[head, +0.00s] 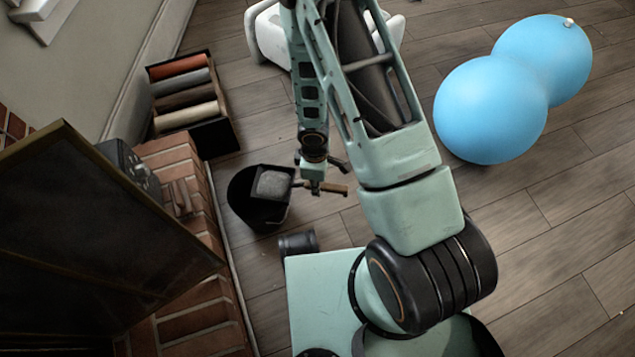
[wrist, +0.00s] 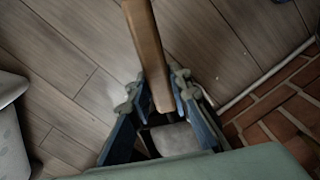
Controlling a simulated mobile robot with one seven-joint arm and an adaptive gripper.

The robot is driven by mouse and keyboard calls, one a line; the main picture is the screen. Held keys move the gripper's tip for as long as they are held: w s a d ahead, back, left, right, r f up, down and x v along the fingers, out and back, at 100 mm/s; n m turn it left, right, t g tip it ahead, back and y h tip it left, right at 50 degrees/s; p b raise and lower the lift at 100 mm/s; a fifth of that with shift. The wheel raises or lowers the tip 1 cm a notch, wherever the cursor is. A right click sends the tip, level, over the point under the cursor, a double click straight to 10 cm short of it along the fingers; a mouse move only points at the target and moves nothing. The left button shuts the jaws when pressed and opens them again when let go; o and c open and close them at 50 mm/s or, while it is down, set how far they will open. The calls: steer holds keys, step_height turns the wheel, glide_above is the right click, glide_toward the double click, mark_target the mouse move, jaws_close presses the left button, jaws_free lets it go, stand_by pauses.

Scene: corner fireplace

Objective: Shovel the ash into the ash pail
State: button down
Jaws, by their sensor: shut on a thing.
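My gripper (head: 318,186) is shut on the shovel's wooden handle (head: 336,188), which also runs between the fingers (wrist: 165,104) in the wrist view (wrist: 149,50). The shovel's dark-rimmed pan (head: 291,178) lies over the right part of the black ash pail (head: 245,208). A speckled grey patch (head: 272,185) that looks like ash fills the pan; a grey surface (wrist: 175,139) also shows beyond the fingers in the wrist view. The pan looks about level. I cannot tell its height above the pail or see the pail's inside.
The pail stands on the plank floor beside the brick hearth (head: 170,160). A black box with several coloured rolls (head: 187,116) is behind it. A dark framed screen (head: 80,230) stands at the left. A blue peanut-shaped ball (head: 490,108) lies at the right, with clear floor around it.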

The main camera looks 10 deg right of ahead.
steer(key=shift+g+h, duration=0.3)
steer(key=shift+h, duration=0.6)
steer(key=shift+a+p+v, duration=0.2)
steer(key=shift+p+v, duration=0.85)
steer(key=shift+p, duration=0.2)
steer(key=shift+a+p+v, duration=0.2)
steer(key=shift+p+v, duration=0.85)
steer(key=shift+p, duration=0.2)
steer(key=shift+w+a+r+h+p, duration=0.2)
steer(key=shift+a+r+h+p, duration=0.15)
steer(key=shift+r+h+p, duration=0.25)
steer(key=shift+w+a+r+h+p, duration=0.2)
steer(key=shift+a+r+h+p, duration=0.2)
steer(key=shift+r+p, duration=0.25)
steer(key=shift+w+a+r+g+h+b, duration=0.2)
steer(key=shift+a+r+g+h+b, duration=0.1)
steer(key=shift+a+h+b, duration=0.25)
steer(key=shift+w+a+r+g+h+b, duration=0.2)
steer(key=shift+a+r+h+b, duration=0.2)
steer(key=shift+a, duration=0.25)
steer(key=w+a+r+g+h+b, duration=0.2)
steer(key=a+r+h+b, duration=0.3)
steer(key=a, duration=0.4)
steer(key=shift+w+a+h+b, duration=0.25)
steer(key=shift+w+h+b, duration=0.3)
steer(key=shift+b, duration=0.5)
steer(key=shift+s, duration=0.15)
